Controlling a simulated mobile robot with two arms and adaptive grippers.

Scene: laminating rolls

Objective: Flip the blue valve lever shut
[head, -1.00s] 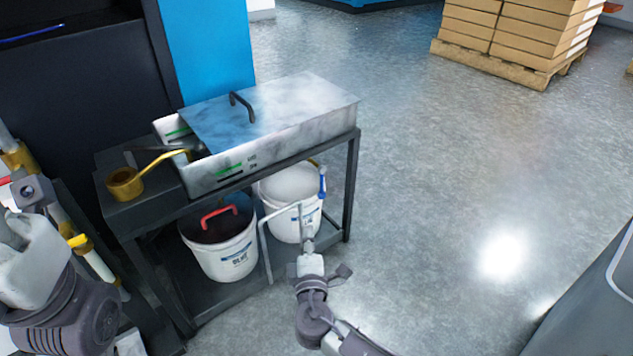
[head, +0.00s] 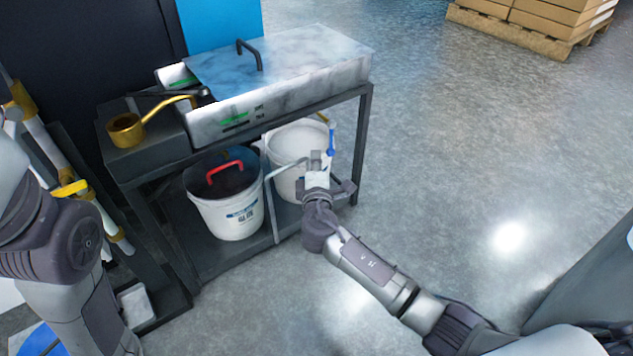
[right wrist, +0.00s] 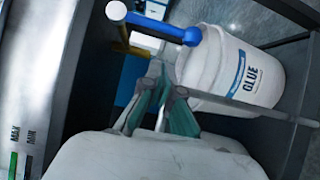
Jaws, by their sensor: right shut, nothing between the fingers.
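The blue valve lever (head: 331,138) hangs pointing down below the tank's right front edge, beside the white glue bucket. In the right wrist view the lever (right wrist: 160,26) is a blue bar with a round blue end, crossing a brass pipe (right wrist: 126,45). My right gripper (head: 317,160) is shut and empty, just left of and below the lever. In the right wrist view its fingertips (right wrist: 157,72) point toward the brass pipe and lie apart from the lever. My left arm shows at the left, but its gripper is out of view.
A steel tank (head: 280,90) with a lid sits on a dark rack (head: 362,150). Two white buckets stand on the lower shelf, the left one (head: 232,215) with a red handle inside. A brass ladle (head: 126,130) lies at the left.

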